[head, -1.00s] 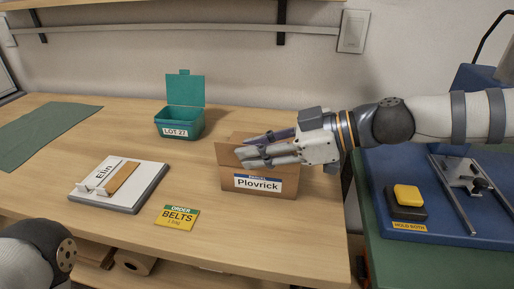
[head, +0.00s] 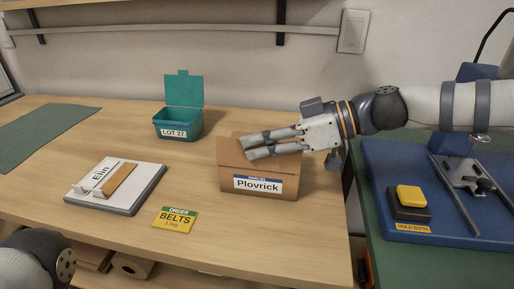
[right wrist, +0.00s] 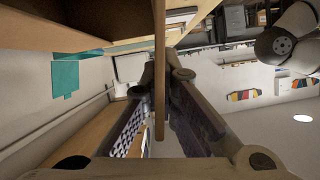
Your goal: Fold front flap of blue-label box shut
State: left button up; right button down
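The cardboard box (head: 257,187) with the blue-topped "Plovrick" label stands upright on the bench. A cardboard panel (head: 232,153), apparently its front flap, rises from the front edge and hides the box's inside. I cannot tell its exact tilt. My right gripper (head: 246,147) reaches in from the right, its two fingers lying across the panel's upper part with a narrow gap between them. In the right wrist view the fingers (right wrist: 164,78) stand apart around a thin brown strip (right wrist: 159,40), perhaps cardboard seen edge-on. My left gripper is out of view.
A teal open-lidded bin (head: 179,128) stands behind left. A clipboard-like tray (head: 127,203) and a yellow "BELTS" card (head: 174,218) lie left of the box. A blue machine base (head: 385,160) with a yellow button (head: 411,196) stands right.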

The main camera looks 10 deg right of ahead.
jog(key=shift+w+d+f+m+g+y+b, duration=0.1)
jog(key=shift+w+f+m+g+y+b, duration=0.1)
jog(key=shift+w+m+g+b, duration=0.35)
jog(key=shift+w+d+f+m+g+y+b, duration=0.1)
jog(key=shift+w+m+g+y+b, duration=0.2)
jog(key=shift+m, duration=0.45)
jog(key=c, duration=1.9)
grip_release()
jog(key=v, duration=1.2)
jog(key=shift+s+r, duration=0.1)
